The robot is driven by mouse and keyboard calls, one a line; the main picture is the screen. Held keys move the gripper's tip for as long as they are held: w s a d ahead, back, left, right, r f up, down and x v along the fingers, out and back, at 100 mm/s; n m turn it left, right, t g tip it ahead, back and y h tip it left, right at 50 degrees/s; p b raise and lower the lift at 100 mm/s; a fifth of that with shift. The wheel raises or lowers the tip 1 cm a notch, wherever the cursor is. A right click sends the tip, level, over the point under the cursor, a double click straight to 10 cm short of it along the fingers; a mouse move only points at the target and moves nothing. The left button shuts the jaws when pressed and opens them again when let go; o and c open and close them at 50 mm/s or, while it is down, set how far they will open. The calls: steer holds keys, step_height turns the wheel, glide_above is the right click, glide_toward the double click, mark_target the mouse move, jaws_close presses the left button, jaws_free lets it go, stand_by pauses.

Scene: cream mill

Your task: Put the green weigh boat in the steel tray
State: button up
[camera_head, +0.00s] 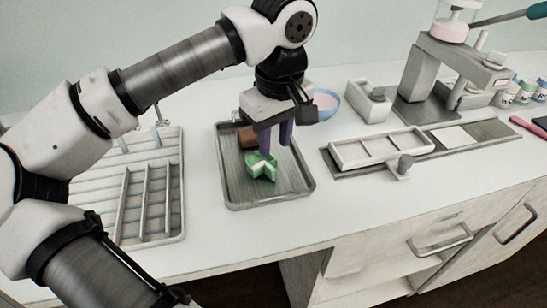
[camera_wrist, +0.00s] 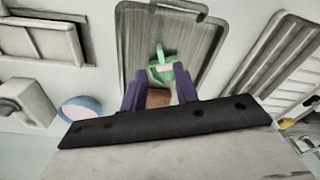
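The green weigh boat (camera_head: 261,168) is inside the steel tray (camera_head: 236,197), near its middle, and appears to rest on the tray floor. In the wrist view the weigh boat (camera_wrist: 162,73) shows just past my fingertips, between their lines. My gripper (camera_head: 276,149) is over the tray, pointing down, with its two purple fingers apart. The fingers stand close above or beside the boat; I cannot tell whether either touches it. The steel tray (camera_wrist: 133,40) also fills the middle of the wrist view.
A brown block (camera_head: 248,137) lies in the tray behind the boat. A slotted rack (camera_head: 172,190) stands left of the tray. A blue bowl (camera_head: 326,103) is behind it, and a rail with a pale frame (camera_head: 345,150) is to the right. The counter in front is clear.

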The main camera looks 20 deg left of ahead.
step_height(320, 180, up, 4)
steer(key=shift+s+d+f, duration=0.1)
steer(key=shift+f, duration=0.1)
stand_by(0.3)
